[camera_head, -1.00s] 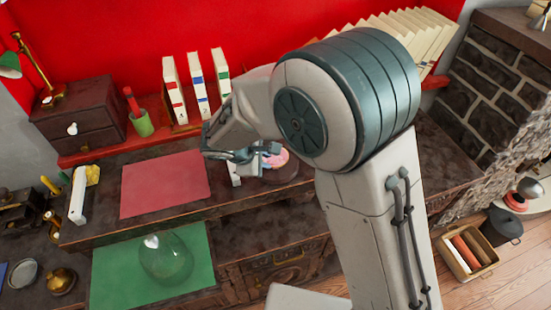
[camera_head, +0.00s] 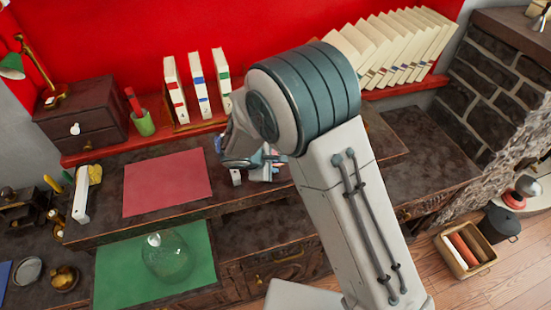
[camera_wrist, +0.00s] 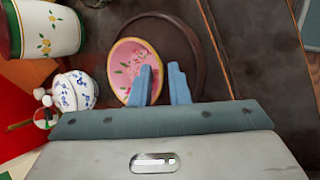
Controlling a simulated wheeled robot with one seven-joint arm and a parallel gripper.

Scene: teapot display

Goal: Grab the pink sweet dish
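The pink sweet dish (camera_wrist: 133,58) shows in the wrist view, oval with a yellow rim and a small plant pattern. It lies on or over a round dark brown tray (camera_wrist: 188,45). The left finger overlaps the dish's lower right part in the picture, and the right finger is over the tray. Whether a finger touches the dish cannot be told. In the head view, my gripper (camera_head: 268,163) is low over the dark counter, and my arm hides the dish.
In the wrist view, a white pot with flowers (camera_wrist: 48,27) and a small blue-and-white pot (camera_wrist: 73,91) stand left of the dish. In the head view, upright books (camera_head: 199,88) stand behind my gripper. A red mat (camera_head: 167,182) lies left; a glass dome (camera_head: 167,257) is on the green mat.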

